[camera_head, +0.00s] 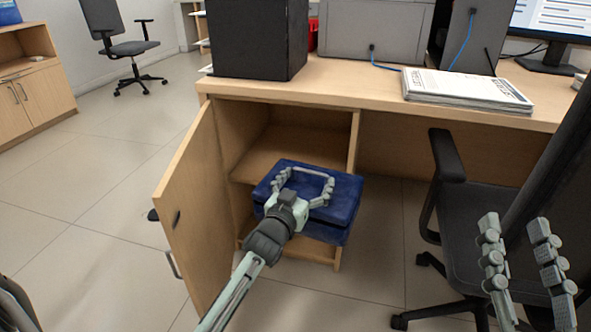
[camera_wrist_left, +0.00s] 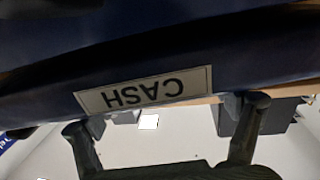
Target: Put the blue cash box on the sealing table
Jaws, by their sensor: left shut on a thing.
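The blue cash box (camera_head: 343,212) is in front of the open cabinet's shelf opening, below the desk top. My left gripper (camera_head: 308,174) reaches over it and is shut on it, with its fingers against the box's upper side. In the left wrist view the cash box (camera_wrist_left: 240,45) fills the top, with its "CASH" label upside down, and the left gripper's fingers (camera_wrist_left: 165,112) are at its edge. My right gripper (camera_head: 516,222) is open and empty at the lower right. I cannot tell which surface is the sealing table.
The cabinet door (camera_head: 188,210) stands open left of the box. The desk top (camera_head: 350,85) carries a black case (camera_head: 257,38), a grey machine (camera_head: 375,30) and papers (camera_head: 467,88). An office chair (camera_head: 480,225) is at the right.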

